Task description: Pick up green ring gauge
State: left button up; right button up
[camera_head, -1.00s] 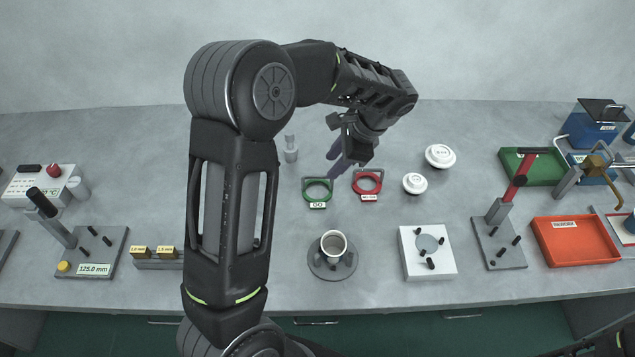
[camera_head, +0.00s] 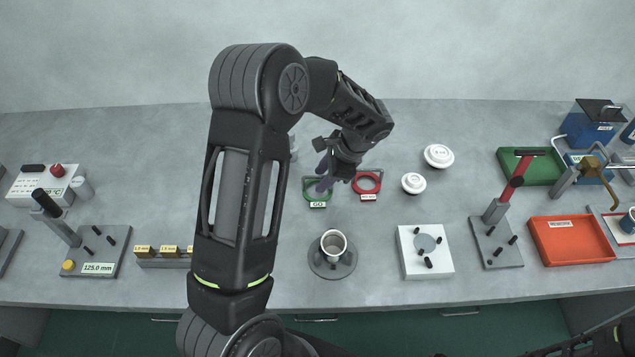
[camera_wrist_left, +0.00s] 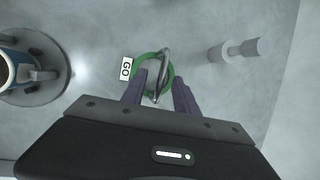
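The green ring gauge (camera_head: 316,194) with a white "GO" label lies on the grey bench in the head view. My left gripper (camera_head: 324,174) is over its far side and partly hides it. In the left wrist view the green ring gauge (camera_wrist_left: 140,76) lies ahead of my left gripper (camera_wrist_left: 160,94). Its two purple fingers are apart, on either side of the gauge's grey handle. I cannot tell whether they touch it. The right gripper is not in view.
A red ring gauge (camera_head: 367,183) lies just right of the green one. A cup (camera_head: 333,243) stands on a round grey base nearer the front. Two white discs (camera_head: 438,156) lie to the right. A grey stepped cylinder (camera_wrist_left: 234,50) stands beyond the gauge.

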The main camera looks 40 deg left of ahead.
pick_arm(q)
jog(key=shift+f, duration=0.2)
jog(key=shift+c, duration=0.3)
grip_shut()
dwell(0.3)
